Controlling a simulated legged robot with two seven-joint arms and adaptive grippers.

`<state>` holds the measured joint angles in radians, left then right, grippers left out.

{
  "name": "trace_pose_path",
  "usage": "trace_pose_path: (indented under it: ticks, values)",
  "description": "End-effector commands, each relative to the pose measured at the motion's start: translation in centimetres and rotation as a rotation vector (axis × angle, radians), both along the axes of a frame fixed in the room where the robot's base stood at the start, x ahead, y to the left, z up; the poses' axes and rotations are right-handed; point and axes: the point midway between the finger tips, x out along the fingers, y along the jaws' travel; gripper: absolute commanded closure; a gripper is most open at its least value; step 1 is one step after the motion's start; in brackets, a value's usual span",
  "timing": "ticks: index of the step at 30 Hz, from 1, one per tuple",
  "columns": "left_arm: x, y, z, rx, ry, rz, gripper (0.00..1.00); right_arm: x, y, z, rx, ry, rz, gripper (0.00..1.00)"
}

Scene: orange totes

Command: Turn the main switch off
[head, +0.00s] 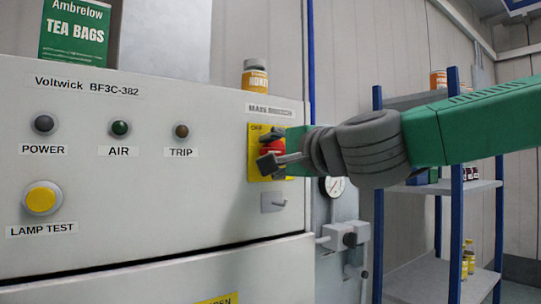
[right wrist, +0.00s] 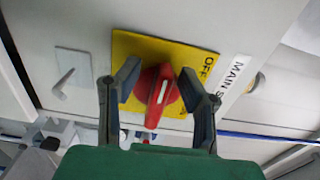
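The main switch is a red rotary handle on a yellow plate on the grey cabinet front. In the head view the red handle (head: 268,150) is mostly hidden behind my right gripper (head: 270,148), with the yellow plate (head: 254,160) showing around it. In the right wrist view the red handle (right wrist: 158,95) with a white line stands between the two dark fingers of my right gripper (right wrist: 158,88). The fingers are apart, one on each side, with visible gaps to the handle. "OFF" is printed at the plate's right end (right wrist: 205,62). My left gripper is not in view.
The cabinet (head: 150,215) carries POWER, AIR and TRIP lamps and a yellow LAMP TEST button (head: 42,198). A small latch handle (head: 272,202) sits below the switch. A jar (head: 255,76) and a tea box (head: 75,32) stand on top. Blue-post shelves (head: 455,190) stand right.

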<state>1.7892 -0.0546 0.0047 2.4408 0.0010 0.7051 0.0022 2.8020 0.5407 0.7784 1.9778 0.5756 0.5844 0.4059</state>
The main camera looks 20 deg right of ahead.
Motion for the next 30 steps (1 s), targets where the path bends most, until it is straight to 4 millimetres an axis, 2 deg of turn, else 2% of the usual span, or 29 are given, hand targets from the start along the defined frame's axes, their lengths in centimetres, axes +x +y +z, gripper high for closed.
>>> trace_pose_path:
  ticks: [4, 7, 15, 21, 30]
  values:
    - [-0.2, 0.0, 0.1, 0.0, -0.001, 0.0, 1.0, -0.4, -0.1, 0.1, 0.0, -0.001, 0.001, 0.66]
    - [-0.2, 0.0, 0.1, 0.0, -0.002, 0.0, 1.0, -1.5, -0.5, 0.2, 0.001, -0.003, 0.002, 0.66]
    - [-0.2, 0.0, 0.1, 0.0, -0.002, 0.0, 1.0, -6.8, -2.6, 0.0, 0.008, 0.0, 0.003, 0.66]
    - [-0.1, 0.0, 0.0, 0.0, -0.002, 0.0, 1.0, -9.6, -3.7, -0.2, 0.008, 0.003, 0.002, 0.66]
    - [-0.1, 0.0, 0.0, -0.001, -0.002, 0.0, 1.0, -11.1, -4.1, -0.1, 0.001, 0.001, 0.0, 0.66]
